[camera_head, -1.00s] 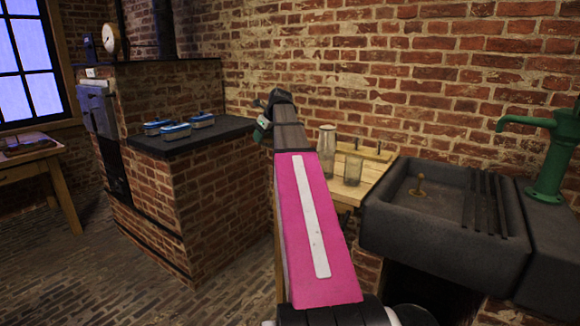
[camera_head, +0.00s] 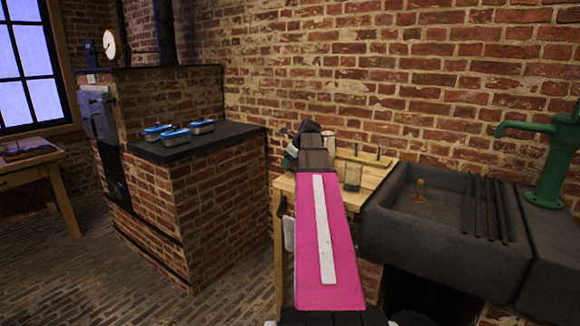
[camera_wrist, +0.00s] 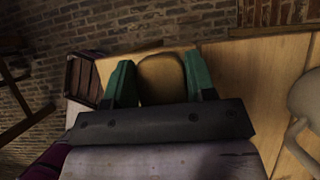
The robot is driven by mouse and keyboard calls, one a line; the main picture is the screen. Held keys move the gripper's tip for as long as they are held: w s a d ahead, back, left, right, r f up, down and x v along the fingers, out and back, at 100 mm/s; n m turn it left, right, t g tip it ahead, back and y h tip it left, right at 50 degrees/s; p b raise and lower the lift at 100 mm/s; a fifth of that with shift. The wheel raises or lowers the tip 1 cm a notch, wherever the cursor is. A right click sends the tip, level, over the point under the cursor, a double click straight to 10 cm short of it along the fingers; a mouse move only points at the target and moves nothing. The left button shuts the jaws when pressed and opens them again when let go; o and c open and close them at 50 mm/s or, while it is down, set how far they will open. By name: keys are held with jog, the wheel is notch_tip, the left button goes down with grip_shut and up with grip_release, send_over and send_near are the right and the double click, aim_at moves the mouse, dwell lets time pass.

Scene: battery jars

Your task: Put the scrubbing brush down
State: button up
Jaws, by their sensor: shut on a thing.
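My gripper (camera_wrist: 161,82) has green fingers on both sides of a tan, rounded block, the scrubbing brush (camera_wrist: 163,80), and is shut on it. In the wrist view the brush is over a pale wooden table top (camera_wrist: 262,75); I cannot tell whether it touches the wood. In the head view my gripper (camera_head: 291,156) is at the left end of the wooden table (camera_head: 283,184), beside the sink. My arm hides the brush there.
A glass jar (camera_head: 353,177) stands on the table near a pegged rack (camera_head: 366,160); another jar is partly hidden. The stone sink (camera_head: 420,225) and green pump (camera_head: 548,150) are to the right. A slatted brown object (camera_wrist: 84,80) lies left of my gripper.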

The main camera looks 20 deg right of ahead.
jog(key=shift+f, duration=0.7)
jog(key=o, duration=1.2)
jog(key=shift+f, duration=0.1)
jog(key=v, duration=1.2)
